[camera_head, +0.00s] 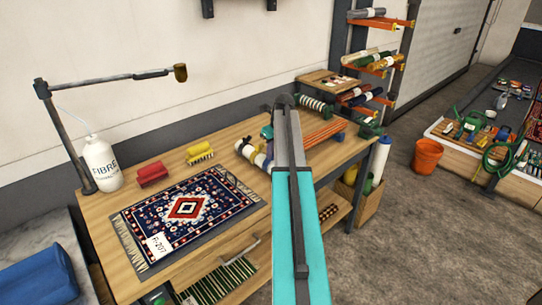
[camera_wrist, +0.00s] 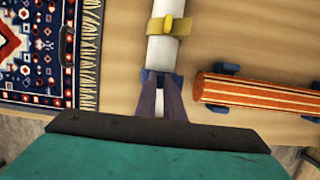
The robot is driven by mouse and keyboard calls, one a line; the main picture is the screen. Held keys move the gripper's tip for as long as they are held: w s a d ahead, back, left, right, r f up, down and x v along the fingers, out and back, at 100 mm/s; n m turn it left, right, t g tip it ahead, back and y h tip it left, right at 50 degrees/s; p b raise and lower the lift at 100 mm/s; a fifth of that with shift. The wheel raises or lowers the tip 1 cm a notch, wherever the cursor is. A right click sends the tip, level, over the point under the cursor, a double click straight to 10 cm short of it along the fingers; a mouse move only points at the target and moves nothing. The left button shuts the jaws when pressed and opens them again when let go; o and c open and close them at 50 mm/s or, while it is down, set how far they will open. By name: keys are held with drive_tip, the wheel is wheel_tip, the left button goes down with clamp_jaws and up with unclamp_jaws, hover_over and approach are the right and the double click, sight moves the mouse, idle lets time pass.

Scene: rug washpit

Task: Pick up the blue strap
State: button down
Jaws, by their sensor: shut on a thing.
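A white roll (camera_wrist: 166,55) lies on the wooden workbench, with a yellow strap (camera_wrist: 170,26) around it farther from my gripper. Dark blue parts of what looks like the blue strap (camera_wrist: 150,75) show on both sides of the roll at my fingertips. My gripper (camera_wrist: 162,84) is shut there, its two dark fingers close to either side of the roll. The fingers hide part of the strap. In the head view, the white roll (camera_head: 250,153) is partly hidden by my arm.
A patterned rug (camera_head: 190,208) lies left of the roll on the workbench (camera_head: 105,204). An orange striped roll (camera_wrist: 260,93) on blue supports lies close on the right. Red and yellow brushes, a white bottle (camera_head: 101,163) and a lamp stand farther left. An orange bucket (camera_head: 427,157) is on the floor.

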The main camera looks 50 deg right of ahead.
drive_tip(key=shift+r+b, duration=1.05)
drive_tip(key=shift+r, duration=3.35)
